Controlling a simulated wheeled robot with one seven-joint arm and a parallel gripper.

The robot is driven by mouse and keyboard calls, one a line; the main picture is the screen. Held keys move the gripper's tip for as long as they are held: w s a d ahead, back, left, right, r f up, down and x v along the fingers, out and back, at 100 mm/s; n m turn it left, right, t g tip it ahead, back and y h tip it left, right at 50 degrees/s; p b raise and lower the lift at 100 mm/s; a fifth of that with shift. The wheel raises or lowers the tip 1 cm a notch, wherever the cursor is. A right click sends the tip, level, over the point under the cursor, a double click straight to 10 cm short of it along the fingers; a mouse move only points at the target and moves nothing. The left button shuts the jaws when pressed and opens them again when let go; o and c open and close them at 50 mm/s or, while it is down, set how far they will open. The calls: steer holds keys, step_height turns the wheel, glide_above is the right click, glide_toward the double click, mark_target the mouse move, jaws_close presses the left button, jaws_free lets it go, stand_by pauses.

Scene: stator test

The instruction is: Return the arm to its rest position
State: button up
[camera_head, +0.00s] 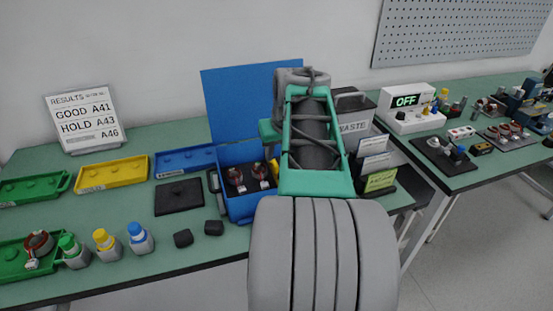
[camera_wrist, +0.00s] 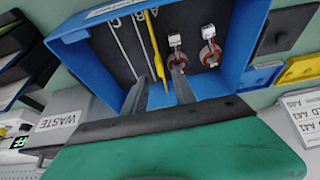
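My arm rises through the middle of the head view, with its grey and green links (camera_head: 318,190) over the table. My gripper is hidden there behind the arm. In the wrist view my gripper (camera_wrist: 160,76) has two grey fingers standing apart, pointing at the open blue box (camera_wrist: 104,98). A thin yellow strip (camera_wrist: 156,48) shows between the fingers; I cannot tell its depth, but nothing looks clamped. The blue box (camera_head: 240,208) also shows in the head view, with two copper-wound stators (camera_head: 235,176) inside.
Green (camera_head: 30,190), yellow (camera_head: 112,174) and blue trays (camera_head: 185,160) lie left on the table. Capped bottles (camera_head: 105,246) stand in front. A blue panel (camera_head: 235,100) stands behind the box. A WASTE bin (camera_head: 352,128) is close right of my arm. A tester reading OFF (camera_head: 408,108) stands further right.

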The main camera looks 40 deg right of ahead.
steer(key=shift+v, duration=0.95)
steer(key=a+r+n+y+p, duration=0.1)
steer(key=a+n+p, duration=0.35)
steer(key=a, duration=1.45)
steer(key=s+a+f+p, duration=0.1)
steer(key=s+a+p, duration=0.1)
steer(key=a, duration=0.3)
steer(key=s+a+f+g+y+p, duration=0.1)
steer(key=s+a+p, duration=0.1)
steer(key=a, duration=0.3)
steer(key=shift+s+f+n, duration=0.4)
steer(key=shift+s+n, duration=0.05)
steer(key=shift+s, duration=0.35)
steer(key=shift+c, duration=0.3)
